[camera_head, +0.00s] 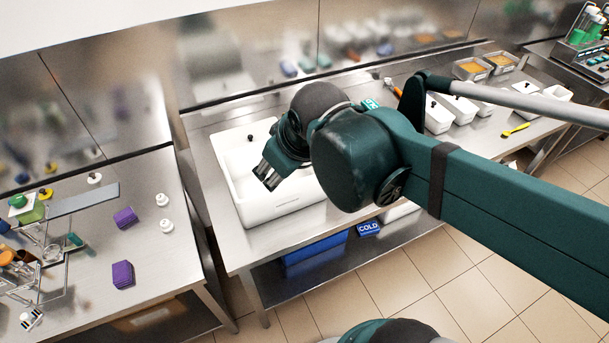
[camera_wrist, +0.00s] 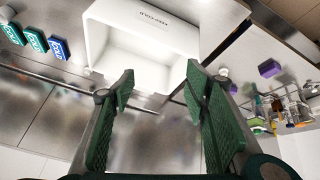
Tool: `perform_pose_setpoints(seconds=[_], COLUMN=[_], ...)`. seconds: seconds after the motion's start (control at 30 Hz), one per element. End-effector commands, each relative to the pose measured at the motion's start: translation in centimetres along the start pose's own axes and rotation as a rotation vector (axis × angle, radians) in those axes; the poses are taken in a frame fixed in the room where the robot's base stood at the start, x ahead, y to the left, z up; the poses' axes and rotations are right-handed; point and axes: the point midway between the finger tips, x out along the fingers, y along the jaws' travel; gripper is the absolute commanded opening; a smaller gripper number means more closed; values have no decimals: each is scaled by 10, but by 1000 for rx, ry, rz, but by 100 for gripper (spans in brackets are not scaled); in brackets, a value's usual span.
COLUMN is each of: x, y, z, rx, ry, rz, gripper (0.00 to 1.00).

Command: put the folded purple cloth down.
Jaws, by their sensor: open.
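Two purple folded cloths lie on the left steel table in the head view. One cloth (camera_head: 125,217) is near the table's middle, and the other cloth (camera_head: 122,273) is nearer its front. A purple cloth (camera_wrist: 270,68) also shows at the right in the wrist view. My gripper (camera_head: 267,176) hangs over the left part of a white tub (camera_head: 284,207), well to the right of both cloths. In the wrist view my gripper (camera_wrist: 160,76) has its fingers wide apart, with nothing between them.
White bottles (camera_head: 162,199) stand beside the cloths. A wire stand (camera_head: 52,252) with coloured items is at the far left. A gap separates the two tables. White containers (camera_head: 437,118) and a yellow spoon (camera_head: 515,130) are on the right.

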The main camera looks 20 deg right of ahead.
Motion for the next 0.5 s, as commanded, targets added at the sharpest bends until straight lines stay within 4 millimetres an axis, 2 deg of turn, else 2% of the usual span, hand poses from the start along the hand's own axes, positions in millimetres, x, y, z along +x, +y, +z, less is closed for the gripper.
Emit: perform_pose_setpoints(seconds=[0.03,0.2,0.5], x=[-3,-9,-13], y=[5,17,26], z=[11,34,54], rx=[55,225,371], ry=[7,38,67], rz=[12,42,65], gripper=[46,46,46])
